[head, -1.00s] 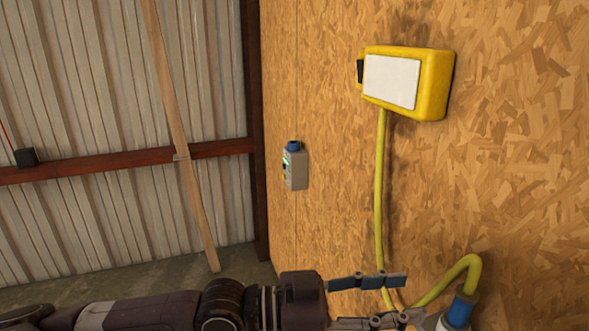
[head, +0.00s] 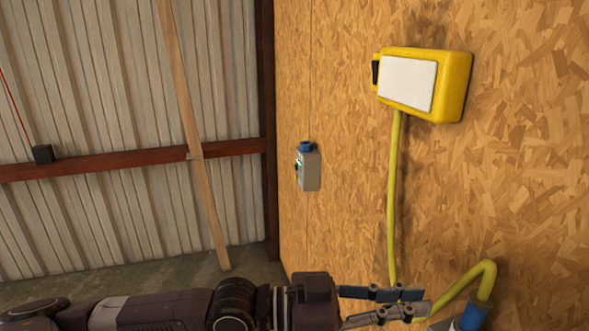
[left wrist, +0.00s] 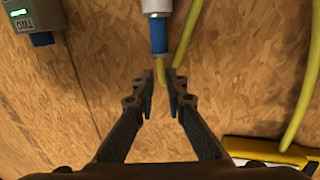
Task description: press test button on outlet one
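A grey outlet box (head: 309,172) with a blue cap and a small green light is on the wood-chip wall in the head view; its label is unreadable. Another grey box (left wrist: 33,18), with a green light and upside-down lettering that looks like TWO, is cut off at the top left of the left wrist view. My left gripper (head: 407,303) is low in the head view, right of the first box. Its fingers are apart and empty in the left wrist view (left wrist: 160,98). A blue and white plug (left wrist: 158,28) lies beyond them. No test button can be made out. My right gripper is not in view.
A yellow box (head: 448,85) with a white panel hangs on the wall. Its yellow cable (head: 394,200) runs down behind my gripper and loops to the plug. The wall between the grey outlet and the cable is bare. A wooden post (head: 190,120) leans at left.

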